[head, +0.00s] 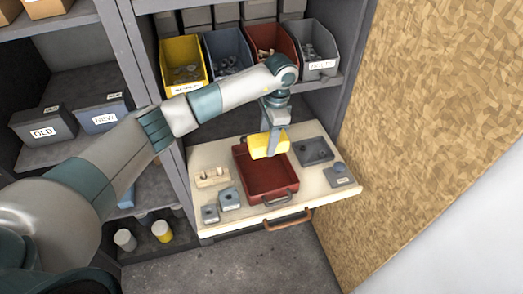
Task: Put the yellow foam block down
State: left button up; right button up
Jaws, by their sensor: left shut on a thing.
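The yellow foam block (262,145) is in my left gripper (272,140), whose arm comes in from the left. The gripper is shut on the block and holds it over the far part of a red open tray (291,189). I cannot tell whether the block touches the tray's rim. The tray looks empty where I can see into it; part of it is hidden behind the block and gripper. It sits on a pale pull-out board (213,156) with a brown handle. My right gripper does not show.
Left of the tray are a pale wooden block with pegs (212,177) and grey blocks (230,198). To its right lie a dark grey tray (314,151) and a small grey piece (339,175). Yellow, grey and red bins (183,62) stand on the shelf above. A plywood wall (430,90) closes the right.

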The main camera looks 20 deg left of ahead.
aim_at(261, 142)
pick_arm(q)
jog(key=shift+w+a+f, duration=0.25)
jog(key=shift+a+f, duration=0.15)
jog(key=shift+a, duration=0.2)
jog(key=shift+w+a+f, duration=0.2)
jog(key=shift+a+f, duration=0.15)
jog(key=shift+a, duration=0.2)
jog(key=shift+f, duration=0.6)
notch_tip(261, 142, down, 3)
jog(key=shift+r, duration=0.2)
jog(key=shift+f, duration=0.1)
jog(key=shift+f, duration=0.6)
jog(key=o, duration=1.1)
